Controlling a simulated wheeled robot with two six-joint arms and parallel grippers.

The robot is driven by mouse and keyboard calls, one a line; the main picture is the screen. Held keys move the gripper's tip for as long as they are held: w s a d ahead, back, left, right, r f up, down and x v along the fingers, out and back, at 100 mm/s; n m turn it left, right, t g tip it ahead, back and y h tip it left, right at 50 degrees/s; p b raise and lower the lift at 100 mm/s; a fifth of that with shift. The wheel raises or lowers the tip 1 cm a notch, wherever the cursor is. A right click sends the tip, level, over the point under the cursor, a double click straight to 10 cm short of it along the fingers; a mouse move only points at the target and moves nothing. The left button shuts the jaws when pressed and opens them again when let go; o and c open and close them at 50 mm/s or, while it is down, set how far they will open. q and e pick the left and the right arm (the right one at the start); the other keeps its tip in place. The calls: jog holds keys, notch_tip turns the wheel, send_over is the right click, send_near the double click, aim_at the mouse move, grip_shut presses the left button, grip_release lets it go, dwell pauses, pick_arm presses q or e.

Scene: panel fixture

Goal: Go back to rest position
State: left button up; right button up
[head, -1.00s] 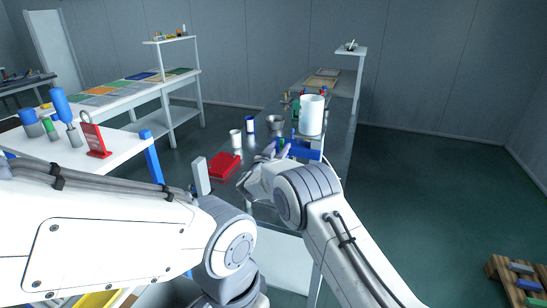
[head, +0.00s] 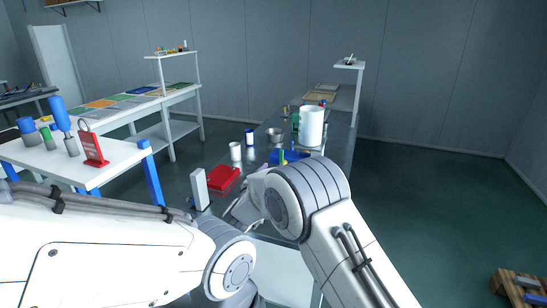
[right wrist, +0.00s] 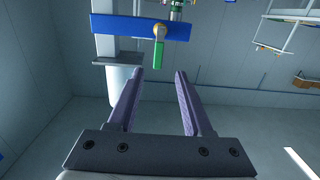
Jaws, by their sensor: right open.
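My right gripper (head: 238,210) shows only in part in the head view, low in front of the bench and mostly behind my right arm. In the right wrist view its two dark fingers (right wrist: 158,100) are spread apart with nothing between them. Beyond the fingertips is a blue panel (right wrist: 120,28) with a yellow knob and green lever (right wrist: 158,45). The blue panel also shows in the head view (head: 292,156), partly hidden by my right arm. My left arm crosses the lower left of the head view; its gripper is not in view.
A red tray (head: 224,180), a pale upright block (head: 199,188), a white cup (head: 235,151) and a large white cylinder (head: 311,126) stand on the bench. A white table (head: 115,168) holds blue-handled items and a red stand (head: 92,149).

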jog(key=s+d+f+n+g+y, duration=0.25)
jog(key=s+d+g+y, duration=0.35)
jog(key=s+d, duration=0.3)
jog(key=s+d+f+g, duration=0.2)
jog(key=s+d+g, duration=0.15)
jog(key=s, duration=0.55)
jog(key=s+d+f+g+h, duration=0.1)
jog(key=s+d+f+g, duration=0.1)
jog(key=s+d, duration=0.45)
jog(key=s+d+f+g, duration=0.2)
jog(key=s+d+g, duration=0.1)
jog(key=s, duration=0.8)
jog(key=s+a+r+n+g, duration=0.1)
jog(key=s+a+r+n, duration=0.1)
jog(key=s+a+n, duration=0.2)
jog(key=s+a+r+n+g, duration=0.1)
jog(key=s+a+r+n, duration=0.2)
jog(key=s+a, duration=0.6)
jog(key=shift+s+a+r+n+y, duration=0.2)
jog(key=shift+s+a+n+y, duration=0.1)
jog(key=shift+a+n+y, duration=0.15)
jog(key=shift+d+g, duration=0.1)
jog(key=shift+g, duration=0.15)
